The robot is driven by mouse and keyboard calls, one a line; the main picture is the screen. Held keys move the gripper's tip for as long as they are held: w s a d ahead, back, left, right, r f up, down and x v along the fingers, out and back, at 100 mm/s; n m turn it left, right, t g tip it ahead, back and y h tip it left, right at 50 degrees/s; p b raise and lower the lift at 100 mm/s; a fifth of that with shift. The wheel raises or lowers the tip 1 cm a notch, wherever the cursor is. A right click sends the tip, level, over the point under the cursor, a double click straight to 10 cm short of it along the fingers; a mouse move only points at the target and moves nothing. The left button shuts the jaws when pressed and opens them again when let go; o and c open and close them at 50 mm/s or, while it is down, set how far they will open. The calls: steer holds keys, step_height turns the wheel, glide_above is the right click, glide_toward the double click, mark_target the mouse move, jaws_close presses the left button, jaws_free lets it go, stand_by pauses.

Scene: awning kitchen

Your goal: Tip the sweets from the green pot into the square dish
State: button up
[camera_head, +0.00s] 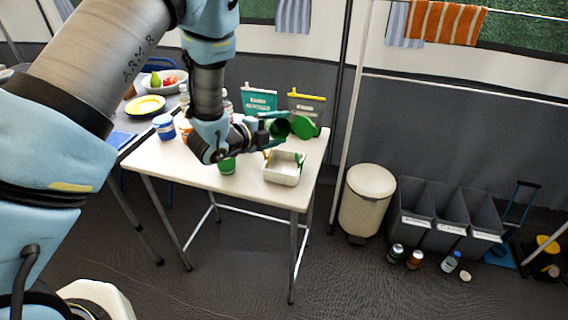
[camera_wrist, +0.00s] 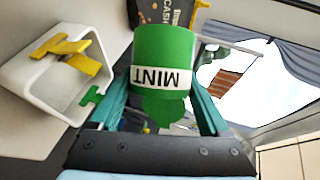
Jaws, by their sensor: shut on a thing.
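My gripper (camera_head: 262,130) is shut on the green pot (camera_wrist: 163,48), which has a white MINT label that reads upside down in the wrist view. The dish (camera_wrist: 38,108) is at the left in the wrist view. Yellow pieces (camera_wrist: 72,52) show at its rim and inside, and a green piece (camera_wrist: 92,97) is at its near edge. I cannot make out any sweets in the pot.
Teal and grey pouches (camera_head: 307,103) stand at the back, by a green object (camera_head: 304,127). A blue-and-white jar (camera_head: 163,127) is at the left. A bin (camera_head: 367,203) stands right of the table.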

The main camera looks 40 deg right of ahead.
steer(key=shift+s+a+m+t+h+b, duration=0.1)
steer(key=shift+s+m+t+h+b, duration=0.4)
steer(key=shift+b, duration=1.3)
steer(key=shift+s+a+m+t+h+b, duration=0.1)
steer(key=shift+m+b, duration=0.75)
steer(key=shift+b, duration=0.95)
steer(key=shift+s+m+t+h+b, duration=0.25)
steer(key=shift+m+b, duration=0.4)
steer(key=shift+b, duration=1.15)
steer(key=shift+w+r+p, duration=0.1)
steer(key=shift+r+p, duration=0.25)
steer(key=shift+p, duration=0.15)
steer(key=shift+f, duration=0.2)
steer(key=shift+b, duration=0.65)
steer(key=shift+s+r+m+h+b, duration=0.25)
steer(key=shift+r+m+h+b, duration=0.15)
steer(key=shift+m+b, duration=0.35)
steer(key=shift+r, duration=0.15)
